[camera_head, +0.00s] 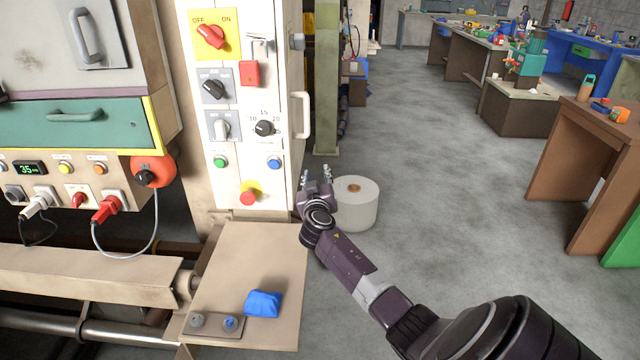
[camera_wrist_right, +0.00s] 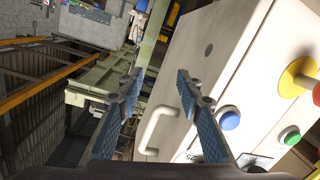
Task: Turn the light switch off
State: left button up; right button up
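A cream control panel (camera_head: 240,120) stands left of centre in the head view. It carries a red rotary switch (camera_head: 210,37) on a yellow OFF/ON plate, a dark-handled rotary switch (camera_head: 214,88), a grey-handled rotary switch (camera_head: 221,128) and a black dial (camera_head: 264,128). I cannot tell which one is the light switch. My right gripper (camera_head: 316,174) is open and empty, at the panel's lower right. In the right wrist view, the open fingers (camera_wrist_right: 158,84) are beside the panel's side handle (camera_wrist_right: 160,130), with a blue button (camera_wrist_right: 229,119) to their right. My left gripper is not in view.
A green button (camera_head: 220,162), a blue button (camera_head: 274,163) and a red stop button (camera_head: 248,197) sit low on the panel. A shelf (camera_head: 250,245) with a blue cloth (camera_head: 263,303) juts out below. A white roll (camera_head: 357,205) stands behind my right gripper. Open floor lies right.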

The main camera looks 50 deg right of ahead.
jog(key=shift+s+f+n+y, duration=0.15)
jog(key=shift+f, duration=0.5)
jog(key=shift+s+f+n+y, duration=0.1)
jog(key=shift+f+n+y, duration=0.05)
jog(key=shift+f, duration=0.5)
